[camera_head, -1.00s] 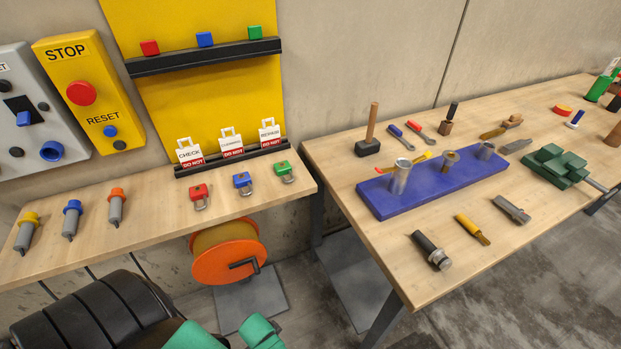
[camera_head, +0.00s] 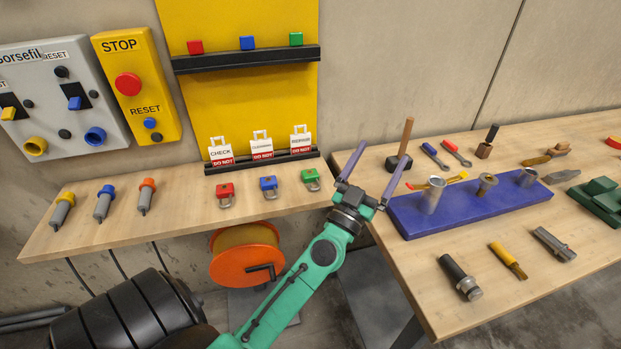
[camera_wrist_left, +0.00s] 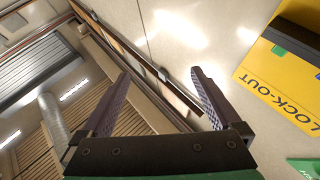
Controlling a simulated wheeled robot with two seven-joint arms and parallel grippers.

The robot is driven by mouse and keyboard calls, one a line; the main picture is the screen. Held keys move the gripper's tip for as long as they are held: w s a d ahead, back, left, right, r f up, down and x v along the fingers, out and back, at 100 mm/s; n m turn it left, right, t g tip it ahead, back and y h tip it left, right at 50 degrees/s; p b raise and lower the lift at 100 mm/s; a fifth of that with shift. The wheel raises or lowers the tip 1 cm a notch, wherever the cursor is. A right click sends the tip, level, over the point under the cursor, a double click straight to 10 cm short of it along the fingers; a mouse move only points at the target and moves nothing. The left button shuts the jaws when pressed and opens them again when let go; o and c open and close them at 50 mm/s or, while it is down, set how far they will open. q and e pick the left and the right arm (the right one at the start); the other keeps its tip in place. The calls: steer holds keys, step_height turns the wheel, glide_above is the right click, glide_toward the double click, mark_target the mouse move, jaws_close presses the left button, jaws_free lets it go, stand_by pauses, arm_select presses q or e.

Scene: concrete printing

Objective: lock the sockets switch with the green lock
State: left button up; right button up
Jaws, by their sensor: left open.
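The green lock (camera_head: 311,178) lies on the left wooden table at its right end, beside the blue lock (camera_head: 268,186) and the red lock (camera_head: 225,194). The grey switch panel (camera_head: 65,95) on the wall at left has a blue switch (camera_head: 75,103) and a yellow switch (camera_head: 9,113), with a yellow and a blue socket below. Its lettering is partly cut off, so I cannot tell which is the sockets switch. My left gripper (camera_head: 372,178) is open and empty, raised right of the green lock and apart from it. Its spread fingers show in the left wrist view (camera_wrist_left: 165,100).
A yellow board (camera_head: 240,100) holds tags and small coloured blocks on black shelves. Several plugs (camera_head: 104,202) lie on the left table. The right table (camera_head: 440,295) carries a blue block (camera_head: 470,203) and tools. An orange reel (camera_head: 246,255) hangs below the left table.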

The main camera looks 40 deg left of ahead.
mark_target(312, 177)
arm_select(q)
steer(key=a+f+n+g+y, duration=0.4)
steer(key=a+n+g+y, duration=0.5)
steer(key=a+n+y, duration=0.25)
step_height(312, 177, down, 10)
steer(key=s+g+h, duration=0.2)
steer(key=g, duration=0.5)
steer(key=shift+m, duration=0.45)
steer(key=x, duration=0.9)
steer(key=p+x, duration=0.1)
steer(key=x, duration=0.4)
steer(key=shift+f, duration=0.35)
steer(key=shift+s+d+r, duration=0.1)
jaws_close()
